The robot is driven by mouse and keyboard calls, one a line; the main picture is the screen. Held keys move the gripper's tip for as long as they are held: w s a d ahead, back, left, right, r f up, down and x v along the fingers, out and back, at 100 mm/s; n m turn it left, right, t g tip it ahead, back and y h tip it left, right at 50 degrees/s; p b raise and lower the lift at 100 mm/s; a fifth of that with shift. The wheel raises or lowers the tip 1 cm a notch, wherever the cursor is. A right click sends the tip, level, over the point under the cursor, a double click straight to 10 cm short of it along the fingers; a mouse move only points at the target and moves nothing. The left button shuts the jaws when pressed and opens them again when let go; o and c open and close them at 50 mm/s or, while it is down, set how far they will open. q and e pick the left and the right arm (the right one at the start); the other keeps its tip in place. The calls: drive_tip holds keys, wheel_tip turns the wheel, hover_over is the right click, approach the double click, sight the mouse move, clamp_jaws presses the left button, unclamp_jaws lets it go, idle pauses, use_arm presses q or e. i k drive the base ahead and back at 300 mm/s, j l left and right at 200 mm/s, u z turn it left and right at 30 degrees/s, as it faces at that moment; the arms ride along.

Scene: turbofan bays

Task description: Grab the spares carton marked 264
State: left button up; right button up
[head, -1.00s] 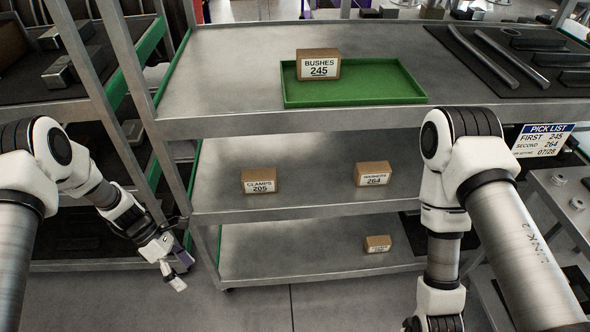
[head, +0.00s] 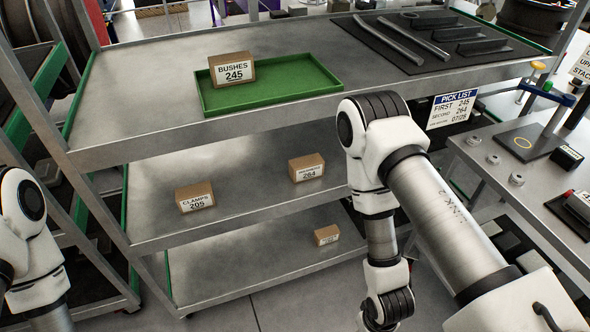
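The carton marked 264 (head: 307,168) is a small brown box with a white label. It sits on the middle shelf (head: 250,190) of the metal rack, toward the right, left of my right arm. The carton marked BUSHES 245 (head: 232,72) stands in a green tray (head: 280,86) on the top shelf. My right arm hangs down in front of the rack's right end; its gripper is out of frame below. My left arm shows only at the left edge, and its gripper is out of frame.
A CLAMPS 205 carton (head: 195,197) is on the middle shelf at left. A smaller carton (head: 326,235) is on the bottom shelf. A pick list (head: 452,108) lists 245 first, 264 second. A bench (head: 540,200) with small parts stands at right.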

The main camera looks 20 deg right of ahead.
sight(308, 167)
drive_tip(key=l, duration=0.55)
drive_tip(key=i+l, duration=0.15)
drive_tip(key=l, duration=1)
drive_tip(key=i+u, duration=0.05)
